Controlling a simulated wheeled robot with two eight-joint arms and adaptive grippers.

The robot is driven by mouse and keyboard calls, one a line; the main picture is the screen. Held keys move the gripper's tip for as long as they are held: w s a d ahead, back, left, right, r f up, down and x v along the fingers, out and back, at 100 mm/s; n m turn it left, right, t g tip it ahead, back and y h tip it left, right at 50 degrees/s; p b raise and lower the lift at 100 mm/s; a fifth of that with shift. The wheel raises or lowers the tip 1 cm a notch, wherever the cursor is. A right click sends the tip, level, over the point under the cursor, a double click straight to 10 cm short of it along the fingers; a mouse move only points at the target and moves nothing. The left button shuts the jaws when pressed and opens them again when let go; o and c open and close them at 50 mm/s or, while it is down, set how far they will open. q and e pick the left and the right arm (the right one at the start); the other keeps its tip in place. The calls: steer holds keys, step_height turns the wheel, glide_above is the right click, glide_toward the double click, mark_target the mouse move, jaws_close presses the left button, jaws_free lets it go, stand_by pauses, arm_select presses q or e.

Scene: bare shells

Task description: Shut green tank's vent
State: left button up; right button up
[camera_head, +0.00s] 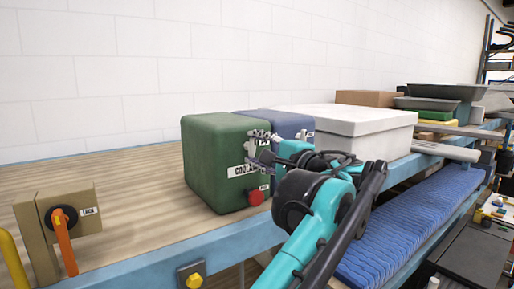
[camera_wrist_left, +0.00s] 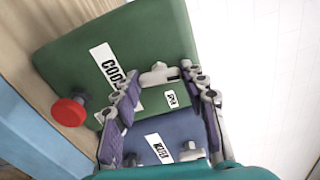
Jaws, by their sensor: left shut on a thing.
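The green tank (camera_head: 212,160) stands on the wooden-topped bench, with a COOLANT label and a red knob (camera_head: 256,197) low on its front. The wrist view shows the green tank (camera_wrist_left: 75,55) and its red knob (camera_wrist_left: 69,110). Its pale grey vent handle (camera_wrist_left: 158,75) lies between the fingertips of my left gripper (camera_wrist_left: 160,76), near a small white label. My left gripper (camera_head: 264,153) reaches the tank's right front edge in the head view and is shut on the vent handle. The fingers partly hide the handle there. My right gripper is not in view.
A blue tank (camera_head: 287,124) stands close beside the green one, with its own label and pale fitting (camera_wrist_left: 192,151). A white box (camera_head: 345,125) is to the right. A panel with an orange lever (camera_head: 64,240) stands at left. The bench between is clear.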

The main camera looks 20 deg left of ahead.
arm_select(q)
steer(key=shift+n, duration=0.9)
steer(key=o, duration=1.2)
steer(key=shift+c, duration=0.2)
steer(key=v, duration=1.2)
steer(key=shift+w+f, duration=0.1)
